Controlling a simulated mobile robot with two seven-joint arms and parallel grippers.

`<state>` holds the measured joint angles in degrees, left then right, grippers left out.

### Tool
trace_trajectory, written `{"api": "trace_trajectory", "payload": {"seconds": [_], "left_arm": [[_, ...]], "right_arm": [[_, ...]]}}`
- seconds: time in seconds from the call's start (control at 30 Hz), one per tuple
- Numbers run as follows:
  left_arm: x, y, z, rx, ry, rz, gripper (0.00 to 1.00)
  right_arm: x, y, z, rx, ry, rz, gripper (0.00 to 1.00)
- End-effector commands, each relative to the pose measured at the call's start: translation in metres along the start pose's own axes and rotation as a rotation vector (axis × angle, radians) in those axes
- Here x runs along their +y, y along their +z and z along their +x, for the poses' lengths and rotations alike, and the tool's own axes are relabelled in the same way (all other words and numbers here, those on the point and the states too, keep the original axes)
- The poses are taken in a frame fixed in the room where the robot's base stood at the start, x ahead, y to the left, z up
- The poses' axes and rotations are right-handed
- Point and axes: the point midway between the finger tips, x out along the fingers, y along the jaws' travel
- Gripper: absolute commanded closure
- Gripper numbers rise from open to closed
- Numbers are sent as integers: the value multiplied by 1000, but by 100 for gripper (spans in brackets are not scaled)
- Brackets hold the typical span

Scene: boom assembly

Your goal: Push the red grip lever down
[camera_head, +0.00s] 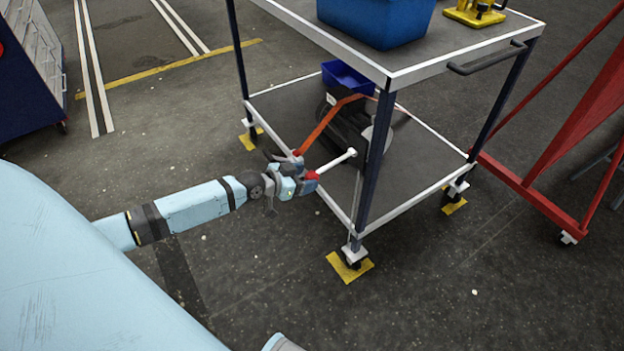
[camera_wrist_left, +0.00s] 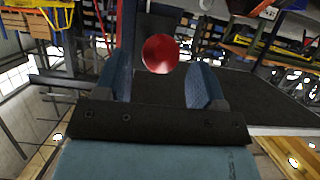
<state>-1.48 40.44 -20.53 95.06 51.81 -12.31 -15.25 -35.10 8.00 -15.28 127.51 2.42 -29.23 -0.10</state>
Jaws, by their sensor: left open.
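A pale lever rod with a red grip (camera_head: 312,175) sticks out from the lower shelf of the cart toward my left arm. My left gripper (camera_head: 299,183) is open at the grip's end, outside the shelf's near left edge. In the left wrist view the round red grip end (camera_wrist_left: 160,53) shows between the two blue fingers, with the gripper (camera_wrist_left: 162,80) open. I cannot tell whether a finger touches it. An orange-red bar (camera_head: 330,122) slopes down to a second red end beside the gripper.
The lever belongs by a dark machine (camera_head: 347,128) on the lower shelf (camera_head: 415,165). A small blue bin (camera_head: 346,77) stands behind. A dark blue post (camera_head: 374,170) stands close right. The upper shelf holds a large blue bin (camera_head: 375,20). Floor at left is clear.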

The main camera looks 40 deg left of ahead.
Motion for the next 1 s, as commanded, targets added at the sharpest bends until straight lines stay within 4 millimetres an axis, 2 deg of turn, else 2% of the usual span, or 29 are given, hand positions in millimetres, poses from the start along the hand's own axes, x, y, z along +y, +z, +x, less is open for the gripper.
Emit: {"api": "trace_trajectory", "payload": {"seconds": [0.03, 0.2, 0.57, 0.83, 0.87, 1.0], "left_arm": [[0, 1, 10, 1, 0, -1, 37], [0, 1, 26, 0, -1, 0, 37], [0, 0, 30, 0, 0, 0, 37], [0, 0, 30, 0, 0, 0, 96], [0, 0, 30, 0, 0, 0, 100], [1, 1, 30, 2, 0, 0, 100]], "right_arm": [[0, 0, 0, 5, -2, 1, 56], [-1, 1, 1, 8, -5, 3, 56], [0, 1, 0, 9, -4, 2, 56], [1, 1, 0, 9, -2, 1, 56], [1, 1, 0, 8, -2, 1, 56], [1, 2, 1, 8, -2, 1, 56]]}}
